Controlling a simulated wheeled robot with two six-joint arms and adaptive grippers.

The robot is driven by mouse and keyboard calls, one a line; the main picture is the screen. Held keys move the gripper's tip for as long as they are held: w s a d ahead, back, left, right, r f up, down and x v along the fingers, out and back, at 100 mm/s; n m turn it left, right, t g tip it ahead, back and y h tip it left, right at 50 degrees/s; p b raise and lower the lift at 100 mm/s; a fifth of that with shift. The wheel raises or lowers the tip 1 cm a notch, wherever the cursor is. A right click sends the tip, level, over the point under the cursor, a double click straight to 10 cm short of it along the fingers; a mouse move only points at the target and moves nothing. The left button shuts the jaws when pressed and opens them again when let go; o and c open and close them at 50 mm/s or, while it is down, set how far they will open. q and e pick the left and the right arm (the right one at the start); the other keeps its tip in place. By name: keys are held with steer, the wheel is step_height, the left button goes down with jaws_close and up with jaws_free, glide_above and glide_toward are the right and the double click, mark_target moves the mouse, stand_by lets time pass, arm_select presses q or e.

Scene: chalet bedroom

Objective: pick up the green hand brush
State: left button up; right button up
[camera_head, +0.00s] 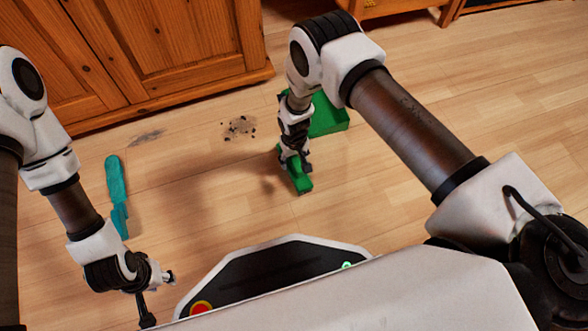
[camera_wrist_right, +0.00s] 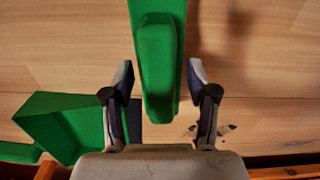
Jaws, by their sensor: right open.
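The green hand brush (camera_head: 302,181) lies on the wooden floor beneath my right gripper (camera_head: 294,160), which hides part of it. In the right wrist view the brush's green end (camera_wrist_right: 157,65) sits between the two spread fingers of my right gripper (camera_wrist_right: 160,85), with a gap on each side. The right gripper is open and points down. My left gripper (camera_head: 160,293) is at the lower left, away from the brush, with its fingers apart and nothing seen between them.
A green dustpan (camera_head: 328,116) lies just behind the right gripper; it also shows in the wrist view (camera_wrist_right: 70,122). Dark debris (camera_head: 239,127) lies on the floor to its left. A teal brush-like item (camera_head: 116,185) lies further left. A wooden cabinet (camera_head: 160,45) stands behind.

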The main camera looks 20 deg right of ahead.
steer(key=shift+r, duration=0.1)
jaws_close()
steer(key=shift+r, duration=0.1)
